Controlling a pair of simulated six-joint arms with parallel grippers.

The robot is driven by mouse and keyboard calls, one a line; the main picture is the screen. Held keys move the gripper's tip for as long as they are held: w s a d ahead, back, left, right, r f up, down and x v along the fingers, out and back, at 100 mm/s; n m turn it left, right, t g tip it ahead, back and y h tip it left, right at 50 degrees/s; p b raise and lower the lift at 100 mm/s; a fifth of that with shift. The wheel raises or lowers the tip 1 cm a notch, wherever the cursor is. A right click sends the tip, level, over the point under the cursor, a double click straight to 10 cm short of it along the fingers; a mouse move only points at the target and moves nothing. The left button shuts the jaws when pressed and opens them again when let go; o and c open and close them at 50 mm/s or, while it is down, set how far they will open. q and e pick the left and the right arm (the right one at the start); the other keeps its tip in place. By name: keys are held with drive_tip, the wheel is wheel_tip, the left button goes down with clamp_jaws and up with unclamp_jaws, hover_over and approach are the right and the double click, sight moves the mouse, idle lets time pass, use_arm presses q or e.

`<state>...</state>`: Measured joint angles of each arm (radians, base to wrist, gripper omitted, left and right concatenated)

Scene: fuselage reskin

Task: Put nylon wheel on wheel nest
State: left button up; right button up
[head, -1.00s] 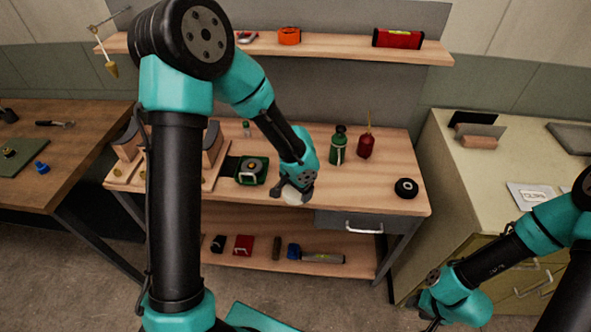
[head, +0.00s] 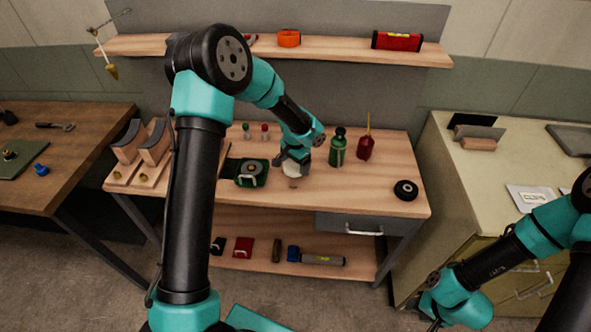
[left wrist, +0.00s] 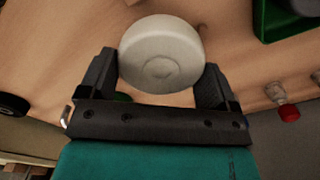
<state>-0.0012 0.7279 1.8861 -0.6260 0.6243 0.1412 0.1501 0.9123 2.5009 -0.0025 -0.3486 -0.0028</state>
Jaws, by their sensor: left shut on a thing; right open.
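The nylon wheel (left wrist: 160,52) is a white disc, gripped at its sides between the fingers of my left gripper (left wrist: 160,70). In the head view the wheel (head: 292,168) shows just above the bench or close to it, to the right of a green holder (head: 252,173) with a grey round part in it. I cannot tell for sure which thing is the wheel nest. A small dark mark (head: 293,184) shows on the wood in front of the wheel. My right gripper (head: 437,318) is open at the lower right, away from the bench.
A green bottle (head: 338,148) and a red oil can (head: 366,145) stand right of my left gripper. A black ring (head: 406,189) lies at the bench's right end. Two small bottles, one red-capped (head: 265,131), stand behind. The bench front (head: 350,200) is clear.

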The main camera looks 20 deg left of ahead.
sight(296, 170)
use_arm(q)
drive_tip(key=shift+f, duration=1.75)
drive_tip(key=shift+f, duration=0.1)
drive_tip(key=o, duration=0.8)
wheel_tip(296, 170, up, 12)
drive_tip(key=shift+r, duration=0.15)
